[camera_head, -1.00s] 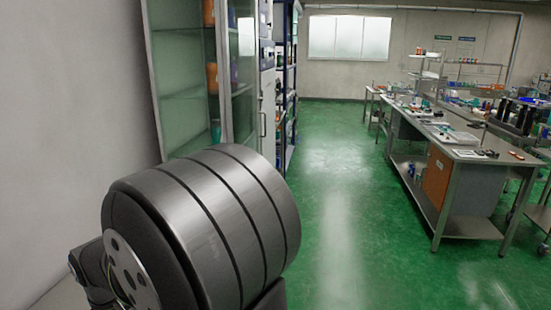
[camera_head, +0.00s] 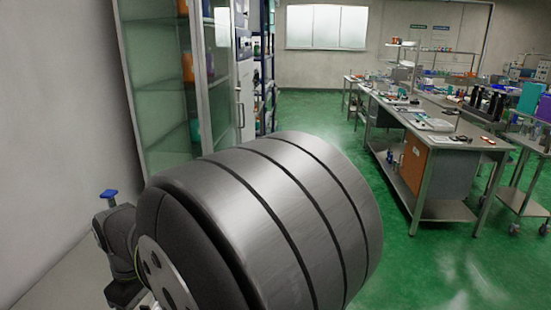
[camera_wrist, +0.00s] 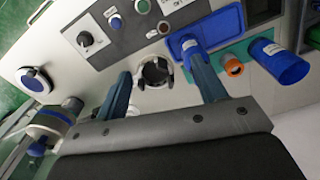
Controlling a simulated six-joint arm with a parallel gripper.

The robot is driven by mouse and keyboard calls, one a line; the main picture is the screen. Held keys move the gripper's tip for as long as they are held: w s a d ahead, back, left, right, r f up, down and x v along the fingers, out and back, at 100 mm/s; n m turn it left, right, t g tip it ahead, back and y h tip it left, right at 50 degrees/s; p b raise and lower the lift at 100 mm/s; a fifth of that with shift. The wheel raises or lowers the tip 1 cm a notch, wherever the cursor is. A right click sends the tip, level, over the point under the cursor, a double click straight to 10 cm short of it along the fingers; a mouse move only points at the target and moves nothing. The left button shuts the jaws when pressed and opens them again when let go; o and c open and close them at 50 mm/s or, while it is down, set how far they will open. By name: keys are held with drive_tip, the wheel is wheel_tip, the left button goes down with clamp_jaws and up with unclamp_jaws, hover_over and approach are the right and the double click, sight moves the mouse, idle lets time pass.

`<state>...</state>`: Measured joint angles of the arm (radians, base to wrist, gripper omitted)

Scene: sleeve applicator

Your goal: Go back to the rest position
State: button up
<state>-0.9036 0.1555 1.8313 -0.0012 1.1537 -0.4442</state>
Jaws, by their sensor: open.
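My gripper (camera_wrist: 163,84) shows in the wrist view with its two blue-grey fingers well apart and nothing between them. It hangs over a light worktop. A dark round ring-shaped holder (camera_wrist: 157,72) lies beyond the gap between the fingers; I cannot tell the height between them. The left finger is near the panel side, and the right finger overlaps the edge of a blue tray (camera_wrist: 222,24). In the head view the large grey cylinder of my own arm fills the lower middle, and the gripper does not show there.
A control panel (camera_wrist: 130,38) with a knob and buttons lies at the top left of the wrist view. A blue cup (camera_wrist: 280,62) and an orange cap (camera_wrist: 232,66) are at the right. A glass cabinet (camera_head: 160,75) stands left; a workbench (camera_head: 440,150) stands right across green floor.

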drive_tip(key=w+a+r, duration=0.1)
drive_tip(key=w+a, duration=0.1)
drive_tip(key=w, duration=1)
drive_tip(key=s+a+f, duration=0.4)
drive_tip(key=a+f, duration=0.5)
drive_tip(key=a, duration=0.1)
drive_tip(key=shift+f, duration=0.2)
drive_tip(key=d+r, duration=1)
drive_tip(key=d, duration=0.2)
